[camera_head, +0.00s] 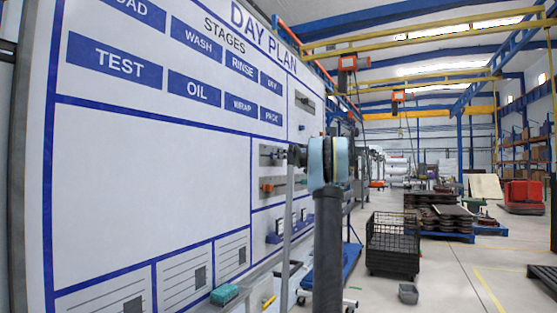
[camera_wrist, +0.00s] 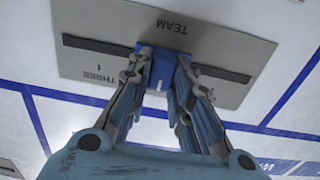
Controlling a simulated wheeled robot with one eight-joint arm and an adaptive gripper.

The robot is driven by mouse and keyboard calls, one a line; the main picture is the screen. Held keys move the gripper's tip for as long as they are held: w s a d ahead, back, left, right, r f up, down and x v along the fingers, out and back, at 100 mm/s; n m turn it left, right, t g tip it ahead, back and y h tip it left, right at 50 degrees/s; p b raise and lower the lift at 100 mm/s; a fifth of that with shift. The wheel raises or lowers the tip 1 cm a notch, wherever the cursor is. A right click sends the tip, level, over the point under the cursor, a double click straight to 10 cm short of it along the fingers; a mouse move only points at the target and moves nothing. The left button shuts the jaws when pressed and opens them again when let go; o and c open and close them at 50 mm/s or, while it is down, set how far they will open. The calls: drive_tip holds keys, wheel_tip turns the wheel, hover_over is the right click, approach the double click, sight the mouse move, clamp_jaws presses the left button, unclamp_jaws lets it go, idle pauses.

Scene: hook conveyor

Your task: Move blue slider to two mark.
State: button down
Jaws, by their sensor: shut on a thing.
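In the wrist view, the blue slider (camera_wrist: 161,70) sits near the middle of a dark slot (camera_wrist: 95,45) on a grey plate (camera_wrist: 225,50). The plate shows upside down, with TEAM at its upper edge, THREE at the left and a small mark at the right. No two mark can be read; my fingers cover the plate's edge below the slider. My gripper (camera_wrist: 163,85) has its fingers on both sides of the slider, shut on it. In the head view, my gripper (camera_head: 297,155) is at the board, and the slider it holds cannot be made out.
The white DAY PLAN board (camera_head: 150,170) fills the left. A black wire crate (camera_head: 393,245) stands on the floor to the right.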

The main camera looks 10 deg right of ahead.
drive_tip(key=c, duration=1.4)
unclamp_jaws()
drive_tip(key=shift+c, duration=0.2)
drive_tip(key=v, duration=1.2)
drive_tip(key=shift+a+f, duration=0.1)
drive_tip(key=s+a+f+m+g+h, duration=0.2)
drive_tip(key=s+a+f+g+h, duration=0.1)
drive_tip(key=s+a+f, duration=0.9)
drive_tip(key=s+a+f+m+g+h, duration=0.3)
drive_tip(key=s+a+f, duration=0.4)
drive_tip(key=s+f, duration=0.55)
drive_tip(key=s+d+f+m+h, duration=0.1)
drive_tip(key=s+f+m+h, duration=0.1)
drive_tip(key=s+f, duration=0.8)
drive_tip(key=s+d+f+m+g+h, duration=0.1)
drive_tip(key=s+d+f+h, duration=0.1)
drive_tip(key=s+f, duration=0.9)
drive_tip(key=s+d+f+m+g+h, duration=0.1)
drive_tip(key=s+f+h, duration=0.3)
drive_tip(key=s+f, duration=0.6)
drive_tip(key=shift+s+d+f+m+h, duration=0.2)
drive_tip(key=shift+d+f+m+h, duration=0.2)
drive_tip(key=shift+m, duration=0.4)
